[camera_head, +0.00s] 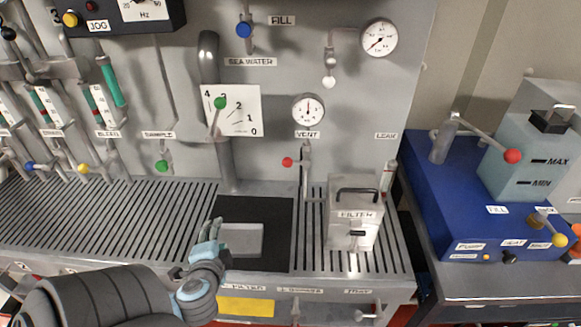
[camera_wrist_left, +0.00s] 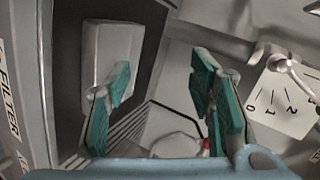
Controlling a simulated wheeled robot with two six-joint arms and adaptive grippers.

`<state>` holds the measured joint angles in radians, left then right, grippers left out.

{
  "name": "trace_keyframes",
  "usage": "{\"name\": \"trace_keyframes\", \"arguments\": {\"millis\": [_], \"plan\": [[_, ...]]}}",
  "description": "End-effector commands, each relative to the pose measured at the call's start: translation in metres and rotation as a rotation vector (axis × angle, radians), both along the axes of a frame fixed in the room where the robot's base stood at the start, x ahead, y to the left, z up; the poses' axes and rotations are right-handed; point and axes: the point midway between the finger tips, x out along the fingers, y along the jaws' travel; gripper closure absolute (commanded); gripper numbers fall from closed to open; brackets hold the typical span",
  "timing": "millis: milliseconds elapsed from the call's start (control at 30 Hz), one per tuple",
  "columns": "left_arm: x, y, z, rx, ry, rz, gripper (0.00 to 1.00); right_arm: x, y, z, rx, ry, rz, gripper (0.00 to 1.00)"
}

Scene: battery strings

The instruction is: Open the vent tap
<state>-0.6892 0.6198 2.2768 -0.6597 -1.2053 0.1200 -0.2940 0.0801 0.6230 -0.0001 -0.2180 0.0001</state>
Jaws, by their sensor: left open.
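The vent tap is a thin upright pipe (camera_head: 306,172) below the "VENT" label on the grey panel. Its lever ends in a red knob (camera_head: 287,161) that points left. My left gripper (camera_head: 212,230) is over the front of the dark recess, lower and to the left of the tap, apart from it. In the left wrist view its two green fingers (camera_wrist_left: 160,75) are spread, with nothing between the tips. A small red spot (camera_wrist_left: 205,147) shows beside the right finger, partly hidden; I cannot tell if it is the vent knob. My right gripper is not in view.
The filter box (camera_head: 353,215) with a black handle stands right of the tap. A pale block (camera_head: 241,240) lies in the dark recess. A green-knobbed lever (camera_head: 220,103) is on the numbered plate. A gauge (camera_head: 308,108) is above the tap. A blue unit (camera_head: 450,205) stands at the right.

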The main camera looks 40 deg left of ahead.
Motion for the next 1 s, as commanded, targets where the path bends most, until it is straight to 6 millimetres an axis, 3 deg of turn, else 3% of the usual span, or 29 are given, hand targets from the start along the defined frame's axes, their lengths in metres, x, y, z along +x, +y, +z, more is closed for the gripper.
{"name": "trace_keyframes", "arguments": {"millis": [33, 100, 233, 333, 467, 733, 1000], "plan": [[0.020, 0.015, 0.025, 0.177, -0.024, -0.122, 0.51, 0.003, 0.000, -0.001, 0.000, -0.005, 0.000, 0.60], [0.052, 0.018, 0.059, 0.418, -0.055, -0.327, 0.51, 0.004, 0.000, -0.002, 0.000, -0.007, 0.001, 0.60], [0.093, -0.010, 0.092, 0.760, -0.058, -0.693, 0.51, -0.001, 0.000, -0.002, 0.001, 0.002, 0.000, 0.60], [0.106, -0.027, 0.096, 0.897, -0.042, -0.858, 0.51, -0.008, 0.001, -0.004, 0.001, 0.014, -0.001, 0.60], [0.122, -0.030, 0.093, 0.926, -0.041, -0.890, 0.51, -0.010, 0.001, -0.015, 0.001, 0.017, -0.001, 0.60], [0.196, -0.025, 0.089, 0.924, -0.053, -0.880, 0.51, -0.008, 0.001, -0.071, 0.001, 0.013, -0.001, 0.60], [0.237, -0.019, 0.099, 0.913, -0.037, -0.880, 0.51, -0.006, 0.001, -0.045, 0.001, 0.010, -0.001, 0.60]]}}
